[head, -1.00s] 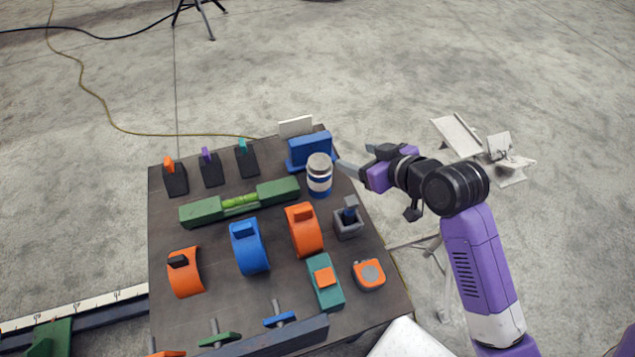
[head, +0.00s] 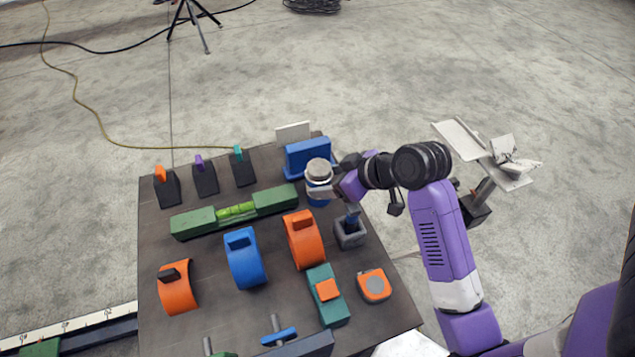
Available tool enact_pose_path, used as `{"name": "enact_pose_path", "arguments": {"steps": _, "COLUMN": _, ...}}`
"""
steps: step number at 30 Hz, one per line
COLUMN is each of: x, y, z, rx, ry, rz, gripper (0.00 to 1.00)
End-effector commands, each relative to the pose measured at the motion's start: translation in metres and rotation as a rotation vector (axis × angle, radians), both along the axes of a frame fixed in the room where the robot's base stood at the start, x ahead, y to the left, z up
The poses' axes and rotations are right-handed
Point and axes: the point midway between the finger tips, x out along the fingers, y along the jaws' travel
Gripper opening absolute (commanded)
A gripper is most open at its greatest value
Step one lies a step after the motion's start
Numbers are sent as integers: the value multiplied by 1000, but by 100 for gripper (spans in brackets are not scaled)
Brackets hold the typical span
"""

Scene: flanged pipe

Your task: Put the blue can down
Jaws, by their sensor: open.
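The blue can (head: 318,172) with a pale grey top and a white band stands upright on the dark table (head: 206,285), near its far right corner. My gripper (head: 322,190) is at the can from the right, with its fingers at the can's mid height and the can apparently between them. The jaws are open. The fingers and wrist hide part of the can's right side, and I cannot tell whether a finger touches it.
A blue block (head: 308,152) stands just behind the can, and a grey holder (head: 350,230) is close in front. A tape measure (head: 374,286) sits near the right edge.

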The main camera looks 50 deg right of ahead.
Motion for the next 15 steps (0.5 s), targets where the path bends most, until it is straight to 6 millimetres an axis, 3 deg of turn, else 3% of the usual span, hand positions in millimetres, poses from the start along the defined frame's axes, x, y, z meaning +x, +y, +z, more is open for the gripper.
{"name": "enact_pose_path", "arguments": {"steps": 6, "x": 26, "y": -1, "z": -19, "rx": 2, "ry": 1, "rz": 2, "gripper": 66}}
{"name": "enact_pose_path", "arguments": {"steps": 15, "x": 35, "y": -2, "z": -27, "rx": -1, "ry": 0, "rz": 0, "gripper": 66}}
